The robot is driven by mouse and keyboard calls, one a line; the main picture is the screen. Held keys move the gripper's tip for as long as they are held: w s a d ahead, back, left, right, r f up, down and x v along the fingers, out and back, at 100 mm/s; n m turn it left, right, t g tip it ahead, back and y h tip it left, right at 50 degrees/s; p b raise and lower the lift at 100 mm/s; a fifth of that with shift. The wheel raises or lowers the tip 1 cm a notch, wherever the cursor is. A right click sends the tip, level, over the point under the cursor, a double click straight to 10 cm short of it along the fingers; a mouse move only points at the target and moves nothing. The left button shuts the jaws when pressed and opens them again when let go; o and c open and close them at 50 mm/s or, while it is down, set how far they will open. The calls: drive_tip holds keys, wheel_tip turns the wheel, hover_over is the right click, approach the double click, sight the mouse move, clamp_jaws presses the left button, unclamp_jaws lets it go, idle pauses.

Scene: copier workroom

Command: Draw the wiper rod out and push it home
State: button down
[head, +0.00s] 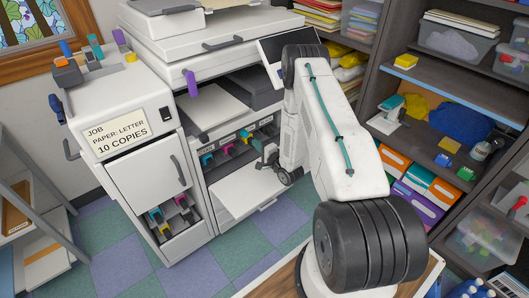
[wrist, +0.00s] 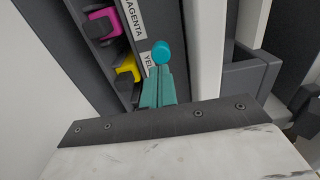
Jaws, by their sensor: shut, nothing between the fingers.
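In the wrist view a round cyan knob (wrist: 161,53), which looks like the end of the wiper rod, sits beside the yellow label; any shaft behind it is hidden. My gripper (wrist: 157,72) has two teal fingers pressed together, empty, with the tips just below the knob in the picture. I cannot tell whether they touch it. In the head view my gripper (head: 266,160) is at the right side of the copier's open front, above the lowered white door (head: 238,191). The rod cannot be made out there.
A yellow latch (wrist: 127,71) and a magenta latch (wrist: 101,24) stand left of my fingers. A grey bracket (wrist: 250,85) stands to the right. In the head view the dark shelf unit (head: 372,85) is close right of my arm; tiled floor (head: 125,262) is clear at front left.

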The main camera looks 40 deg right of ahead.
sight(246, 136)
drive_tip(key=shift+w, duration=2.3)
drive_tip(key=shift+w, duration=0.1)
drive_tip(key=w, duration=0.3)
drive_tip(key=shift+w+a, duration=0.15)
drive_tip(key=shift+w, duration=0.1)
drive_tip(key=shift+w+r, duration=0.1)
drive_tip(key=shift+w, duration=0.15)
